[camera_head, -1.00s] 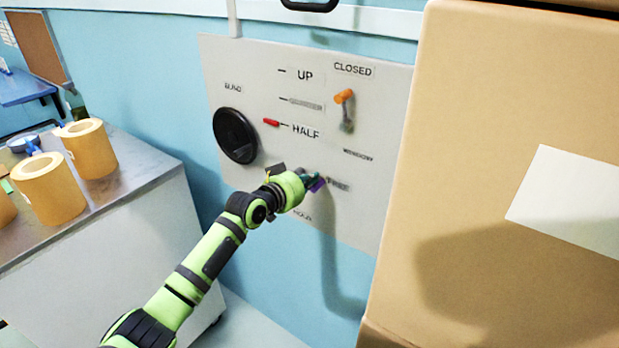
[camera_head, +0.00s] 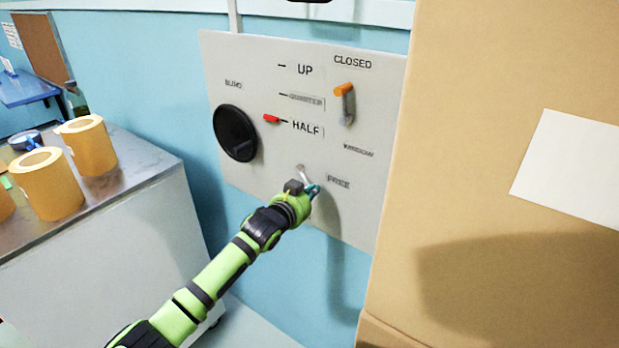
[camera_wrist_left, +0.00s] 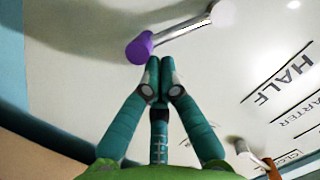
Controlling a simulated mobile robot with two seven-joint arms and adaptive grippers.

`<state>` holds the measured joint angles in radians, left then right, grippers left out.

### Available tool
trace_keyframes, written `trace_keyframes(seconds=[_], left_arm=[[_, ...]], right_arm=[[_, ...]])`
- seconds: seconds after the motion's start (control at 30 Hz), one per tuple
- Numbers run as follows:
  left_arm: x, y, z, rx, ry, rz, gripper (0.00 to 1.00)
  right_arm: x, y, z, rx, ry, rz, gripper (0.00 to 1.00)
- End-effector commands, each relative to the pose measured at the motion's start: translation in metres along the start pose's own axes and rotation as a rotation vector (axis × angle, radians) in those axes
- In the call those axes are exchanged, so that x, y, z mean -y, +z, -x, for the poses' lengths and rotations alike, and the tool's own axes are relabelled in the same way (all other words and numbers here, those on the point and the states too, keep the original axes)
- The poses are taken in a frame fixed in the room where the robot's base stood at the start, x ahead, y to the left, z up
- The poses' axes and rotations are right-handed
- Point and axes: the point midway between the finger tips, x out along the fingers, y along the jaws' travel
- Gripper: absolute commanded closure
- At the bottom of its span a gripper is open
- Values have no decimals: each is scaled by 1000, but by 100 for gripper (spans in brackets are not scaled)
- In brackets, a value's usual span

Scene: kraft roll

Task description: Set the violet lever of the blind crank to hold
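The violet lever sits low on the grey wall panel (camera_head: 385,100). In the head view its metal shank (camera_head: 303,173) slants down and right, and its violet knob is hidden behind my left gripper (camera_head: 311,190). In the left wrist view the violet knob (camera_wrist_left: 140,48) lies just beyond the fingertips, slightly left, with the shank running up and right. My left gripper (camera_wrist_left: 160,72) has its fingers together with nothing visible between them; I cannot tell whether they touch the knob. The FREE label (camera_head: 338,182) is right of the gripper. The hold label is hidden. My right gripper is out of view.
The black round blind dial (camera_head: 236,133) and red pointer (camera_head: 271,118), beside HALF, are up and left. An orange-tipped lever (camera_head: 343,90) is under CLOSED. A large cardboard-coloured box (camera_head: 450,180) crowds the right. Rolls (camera_head: 86,145) stand on a counter at left.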

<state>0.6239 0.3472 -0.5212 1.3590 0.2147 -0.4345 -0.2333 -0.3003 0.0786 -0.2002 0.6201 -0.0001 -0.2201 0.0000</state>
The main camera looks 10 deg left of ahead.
Motion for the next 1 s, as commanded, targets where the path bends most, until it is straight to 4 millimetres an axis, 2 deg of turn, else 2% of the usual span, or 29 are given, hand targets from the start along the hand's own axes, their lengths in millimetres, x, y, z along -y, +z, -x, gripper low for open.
trace_keyframes(seconds=[0.03, 0.5, 1.0], left_arm=[[-4, 7, -2, 2, -10, -45, 100], [-5, 38, -9, 2, -119, -472, 100], [4, 54, -14, 1, -195, -772, 100]], right_arm=[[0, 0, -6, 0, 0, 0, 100], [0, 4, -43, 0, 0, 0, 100], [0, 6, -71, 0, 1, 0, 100]])
